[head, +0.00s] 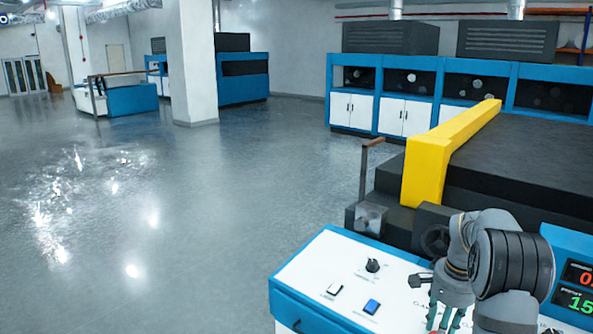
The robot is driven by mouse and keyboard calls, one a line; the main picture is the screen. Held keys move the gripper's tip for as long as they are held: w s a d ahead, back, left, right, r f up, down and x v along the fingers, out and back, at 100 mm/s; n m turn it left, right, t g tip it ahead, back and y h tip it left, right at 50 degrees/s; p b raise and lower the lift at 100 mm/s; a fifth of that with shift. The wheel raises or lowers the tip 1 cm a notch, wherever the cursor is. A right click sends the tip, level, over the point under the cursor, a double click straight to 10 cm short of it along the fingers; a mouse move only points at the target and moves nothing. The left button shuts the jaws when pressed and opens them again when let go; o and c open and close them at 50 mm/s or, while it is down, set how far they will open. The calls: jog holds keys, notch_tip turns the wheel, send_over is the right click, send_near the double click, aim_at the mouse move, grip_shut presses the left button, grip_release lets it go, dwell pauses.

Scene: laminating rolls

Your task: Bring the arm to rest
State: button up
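My arm shows at the lower right of the head view, folded above a blue and white control panel (335,270). My gripper (443,318) points down over the panel, with its teal-tipped fingers near the picture's bottom edge. The fingertips are partly cut off, so I cannot tell how far apart they are or whether they touch the panel. I see nothing held between them.
A machine with a yellow beam (427,168) and dark bed (525,160) stands behind the panel. A red and green digital display (579,287) is at the right edge. Blue and white cabinets (352,108) line the back. A white pillar (192,65) stands left of centre. The grey floor (200,210) is open.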

jog(key=n+p, duration=0.2)
jog(key=n, duration=0.1)
jog(key=n+p, duration=0.1)
jog(key=n, duration=0.1)
jog(key=shift+w+r+h, duration=0.15)
jog(key=shift+r+h, duration=0.15)
jog(key=shift+f+n+g+p, duration=0.15)
jog(key=shift+n+p, duration=0.25)
jog(key=shift+n, duration=0.3)
jog(key=shift+f+n+g+p, duration=0.15)
jog(key=shift+n+p, duration=0.25)
jog(key=shift+n, duration=0.3)
jog(key=shift+d+f+m+b, duration=0.1)
jog(key=shift+f+m+b, duration=0.15)
jog(key=shift+m+b, duration=0.75)
jog(key=m+b, duration=0.3)
jog(key=shift+f, duration=0.2)
jog(key=m+t+b, duration=0.1)
jog(key=m+b, duration=0.3)
jog(key=m, duration=0.3)
jog(key=shift+y+b, duration=0.35)
jog(key=shift+y, duration=0.05)
notch_tip(320, 180, up, 10)
jog(key=s+m, duration=0.1)
jog(key=shift+s, duration=0.25)
